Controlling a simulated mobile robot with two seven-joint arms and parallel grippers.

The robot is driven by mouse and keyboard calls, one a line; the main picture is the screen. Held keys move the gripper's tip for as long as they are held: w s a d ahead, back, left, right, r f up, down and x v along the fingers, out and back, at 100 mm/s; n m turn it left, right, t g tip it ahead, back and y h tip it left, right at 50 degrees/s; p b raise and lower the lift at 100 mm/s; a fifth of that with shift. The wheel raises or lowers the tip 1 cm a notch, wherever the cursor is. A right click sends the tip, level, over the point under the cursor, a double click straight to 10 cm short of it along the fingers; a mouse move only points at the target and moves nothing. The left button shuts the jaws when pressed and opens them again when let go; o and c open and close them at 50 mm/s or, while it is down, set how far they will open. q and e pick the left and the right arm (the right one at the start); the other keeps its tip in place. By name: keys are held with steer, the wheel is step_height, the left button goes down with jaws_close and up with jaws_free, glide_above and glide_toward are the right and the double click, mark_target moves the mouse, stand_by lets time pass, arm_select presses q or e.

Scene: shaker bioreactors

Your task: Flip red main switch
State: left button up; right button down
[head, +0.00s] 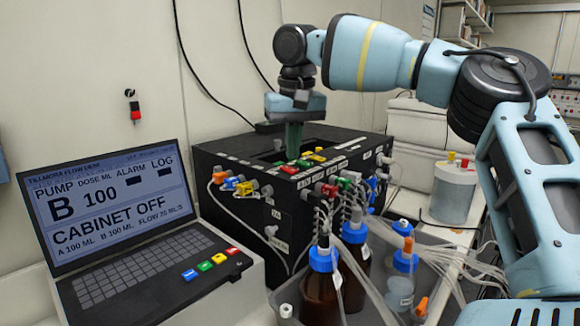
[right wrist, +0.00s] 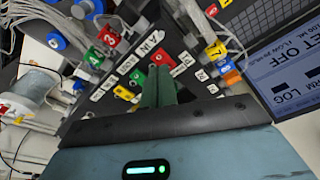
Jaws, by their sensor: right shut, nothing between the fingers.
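A small red switch-like piece (head: 289,170) sits in a row with a green one and a yellow one on top of the black cabinet (head: 290,240). In the right wrist view the red piece (right wrist: 160,59) shows just beyond the fingertips. Which red part is the main switch I cannot tell for sure. My right gripper (head: 294,150) points down over the cabinet top, its green fingers together and empty, close behind the row. The fingers also show in the right wrist view (right wrist: 158,80); contact cannot be made out. My left gripper is not in view.
A laptop-like console (head: 120,225) at the left reads "CABINET OFF". Blue-capped bottles (head: 322,280) and tubing crowd the cabinet's front right. A red-and-black fitting (head: 135,107) is on the wall. A lidded container (head: 453,190) stands at the right.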

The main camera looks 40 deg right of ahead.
mark_target(293, 171)
step_height(293, 171, up, 4)
steer(key=shift+r+p, duration=0.25)
steer(key=shift+p, duration=0.05)
stand_by(0.3)
steer(key=shift+f, duration=0.1)
stand_by(0.5)
